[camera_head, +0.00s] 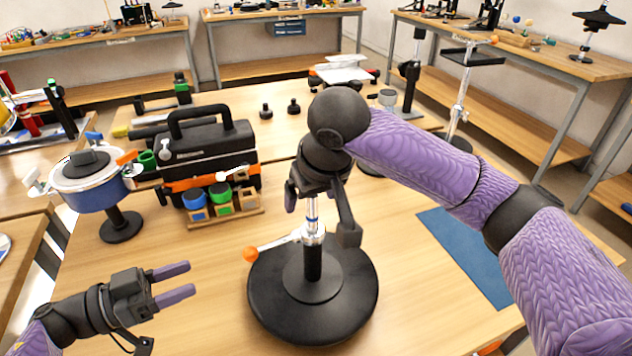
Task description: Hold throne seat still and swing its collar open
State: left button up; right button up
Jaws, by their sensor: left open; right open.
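A stand with a wide round black base (270,310) stands upright on the front table. A silver collar (312,236) sits on its post, with a lever ending in an orange knob (250,254) pointing left. I cannot make out a seat on it; the post's top is hidden by my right arm. My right gripper (319,217) points down over the post, open, its fingers on either side of the upper post; whether they touch it is unclear. My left gripper (190,279) is open and empty at the lower left, pointing right, apart from the stand.
A blue round pot (88,188) on a black stand is at left. A blue mat (468,250) lies at right. Table between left gripper and base is clear.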

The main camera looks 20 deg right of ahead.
grip_shut()
dwell(0.3)
dwell(1.1)
dwell(0.4)
dwell(1.2)
jog(key=shift+f, duration=0.1)
dwell(0.6)
